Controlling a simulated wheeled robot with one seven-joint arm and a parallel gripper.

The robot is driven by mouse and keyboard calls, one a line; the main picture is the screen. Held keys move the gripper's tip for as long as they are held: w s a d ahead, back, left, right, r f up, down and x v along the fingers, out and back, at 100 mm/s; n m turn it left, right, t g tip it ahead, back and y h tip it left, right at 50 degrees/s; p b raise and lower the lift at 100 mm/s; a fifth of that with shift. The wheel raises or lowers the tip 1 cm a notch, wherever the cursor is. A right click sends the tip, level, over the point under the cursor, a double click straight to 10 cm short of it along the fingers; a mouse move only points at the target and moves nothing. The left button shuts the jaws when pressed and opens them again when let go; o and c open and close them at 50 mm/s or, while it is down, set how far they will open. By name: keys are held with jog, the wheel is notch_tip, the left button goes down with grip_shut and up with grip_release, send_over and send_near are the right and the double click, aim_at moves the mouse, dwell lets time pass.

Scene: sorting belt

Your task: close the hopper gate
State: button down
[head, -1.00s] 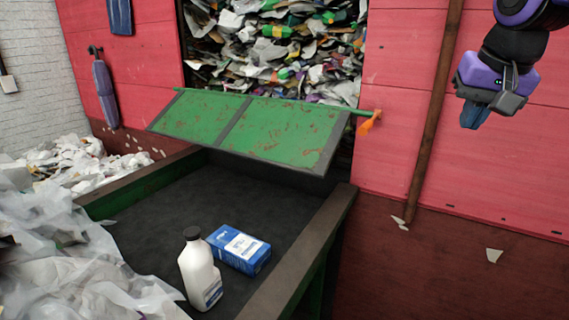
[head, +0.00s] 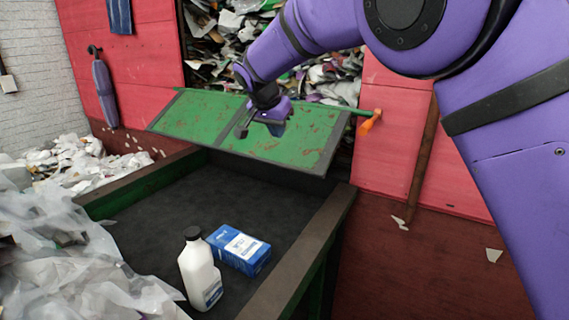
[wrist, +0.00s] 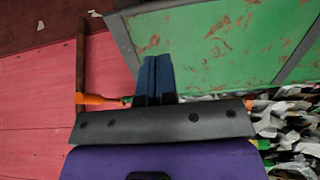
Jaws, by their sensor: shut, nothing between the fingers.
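The hopper gate (head: 305,135) is a green, rust-flecked panel with dark grey edge strips. It hangs from a green rod across the hopper opening and slants out over the belt. An orange handle (head: 370,122) sits at the rod's right end. The wrist view shows the gate (wrist: 220,45) at upper right and the handle (wrist: 97,100) at left. My gripper (head: 275,128) appears in front of the gate's middle in the head view; whether it touches cannot be told. In the wrist view its blue fingers (wrist: 155,75) are together and empty, overlapping the gate's edge.
Behind the gate, the hopper is packed with mixed waste (head: 225,30). A white bottle (head: 198,270) and a blue box (head: 240,250) are on the dark belt (head: 170,215). Plastic film and paper (head: 60,250) lie at left. A brown pole (head: 425,150) leans on the red wall.

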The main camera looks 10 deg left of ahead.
aim_at(286, 167)
jog(key=shift+a+f, duration=0.35)
jog(key=shift+a, duration=0.5)
jog(key=x, duration=1.4)
jog(key=shift+w, duration=0.1)
jog(key=shift+d, duration=0.1)
